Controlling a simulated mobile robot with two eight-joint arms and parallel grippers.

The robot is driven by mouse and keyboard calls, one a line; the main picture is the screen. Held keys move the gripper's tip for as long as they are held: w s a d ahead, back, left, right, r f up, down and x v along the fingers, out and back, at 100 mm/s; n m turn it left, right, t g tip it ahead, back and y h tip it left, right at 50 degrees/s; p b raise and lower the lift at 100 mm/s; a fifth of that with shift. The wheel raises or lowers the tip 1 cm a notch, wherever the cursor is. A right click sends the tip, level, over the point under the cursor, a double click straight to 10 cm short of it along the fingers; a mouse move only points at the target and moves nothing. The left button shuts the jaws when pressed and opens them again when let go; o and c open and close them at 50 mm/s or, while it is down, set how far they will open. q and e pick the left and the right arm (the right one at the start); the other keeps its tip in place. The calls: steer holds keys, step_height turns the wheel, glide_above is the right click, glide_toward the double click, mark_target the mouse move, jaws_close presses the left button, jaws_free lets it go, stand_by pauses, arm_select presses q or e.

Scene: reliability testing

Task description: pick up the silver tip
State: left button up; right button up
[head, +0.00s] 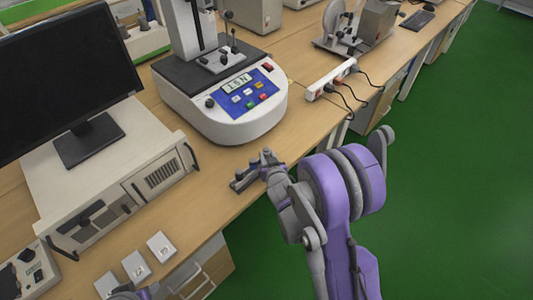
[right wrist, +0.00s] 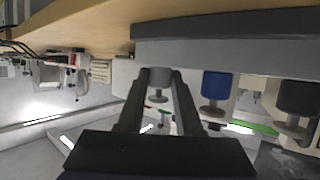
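My right gripper (head: 266,160) is at the table's front edge, by a small dark holder (head: 243,180) with several tips. In the right wrist view the picture is upside down, and the grey holder (right wrist: 230,50) runs across the top. The silver tip (right wrist: 160,78) shows between the two fingertips of my right gripper (right wrist: 158,82), still at the holder. The fingers stand apart on either side of it; contact is not clear. A blue tip (right wrist: 216,86) and a dark grey tip (right wrist: 298,95) stand beside it. Only a piece of my left gripper (head: 132,292) shows at the bottom edge.
A test machine (head: 225,118) with a blue panel stands just behind the holder. A monitor (head: 62,75) on a beige case (head: 115,185) is at left. Small white blocks (head: 161,246) lie at the front left. A power strip (head: 330,80) is at right.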

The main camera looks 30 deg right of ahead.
jaws_close()
